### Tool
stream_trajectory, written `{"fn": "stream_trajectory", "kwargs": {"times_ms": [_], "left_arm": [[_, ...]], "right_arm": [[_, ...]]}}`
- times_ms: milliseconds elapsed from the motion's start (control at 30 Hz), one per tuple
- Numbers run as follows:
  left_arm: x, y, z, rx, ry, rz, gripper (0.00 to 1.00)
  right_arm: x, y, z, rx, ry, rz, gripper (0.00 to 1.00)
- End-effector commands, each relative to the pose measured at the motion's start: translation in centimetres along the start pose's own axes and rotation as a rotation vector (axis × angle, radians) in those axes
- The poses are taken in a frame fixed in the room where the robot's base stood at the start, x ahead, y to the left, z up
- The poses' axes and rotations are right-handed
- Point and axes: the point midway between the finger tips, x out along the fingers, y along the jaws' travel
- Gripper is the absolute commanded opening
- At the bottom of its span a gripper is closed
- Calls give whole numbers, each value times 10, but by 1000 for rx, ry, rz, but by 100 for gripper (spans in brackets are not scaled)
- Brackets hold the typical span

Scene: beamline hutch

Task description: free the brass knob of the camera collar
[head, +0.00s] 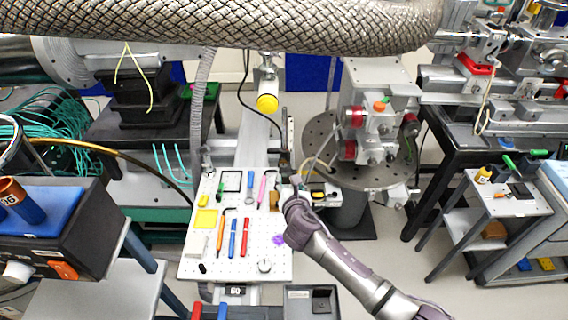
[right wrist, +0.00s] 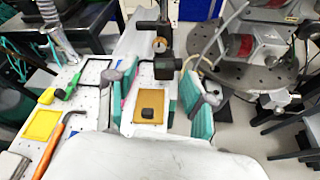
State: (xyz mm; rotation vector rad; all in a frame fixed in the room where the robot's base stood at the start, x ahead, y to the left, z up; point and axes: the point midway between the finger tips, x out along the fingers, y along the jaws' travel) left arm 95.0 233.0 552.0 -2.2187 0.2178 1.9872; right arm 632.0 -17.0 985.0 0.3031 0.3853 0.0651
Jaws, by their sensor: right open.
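A dark upright post (head: 285,135) stands at the back right edge of the white perforated board. In the right wrist view a black block (right wrist: 167,68), seemingly the camera or its collar, sits on the post. A small round brass knob (right wrist: 160,44) shows on the post just above it. My right gripper (right wrist: 157,88) is open, its teal-padded fingers apart on either side of a tan plate with a black square (right wrist: 149,105). The knob lies beyond the fingers, and nothing is held. In the head view my right gripper (head: 290,184) hides the knob. My left gripper is not in view.
The white board (head: 213,262) carries pens, hex keys, yellow pads and a round dial. A round perforated table (head: 385,172) with red-fitted instruments stands close on the right. A yellow-capped part (head: 267,103) is behind. A braided hose (head: 250,27) crosses overhead.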

Motion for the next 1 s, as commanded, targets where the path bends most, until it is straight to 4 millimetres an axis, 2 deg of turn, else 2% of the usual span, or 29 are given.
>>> {"fn": "stream_trajectory", "kwargs": {"times_ms": [133, 267, 600, 800, 1000], "left_arm": [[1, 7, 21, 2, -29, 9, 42], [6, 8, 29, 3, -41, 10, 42], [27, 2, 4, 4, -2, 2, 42], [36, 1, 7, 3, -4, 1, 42], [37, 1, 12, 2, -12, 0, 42]], "right_arm": [[26, 0, 1, 4, -1, -2, 53], [48, -1, -1, 5, 0, -3, 53], [99, -1, -2, 7, 0, -3, 53], [115, -1, -1, 8, 1, -2, 53], [118, 0, 0, 8, 1, -1, 53]]}}
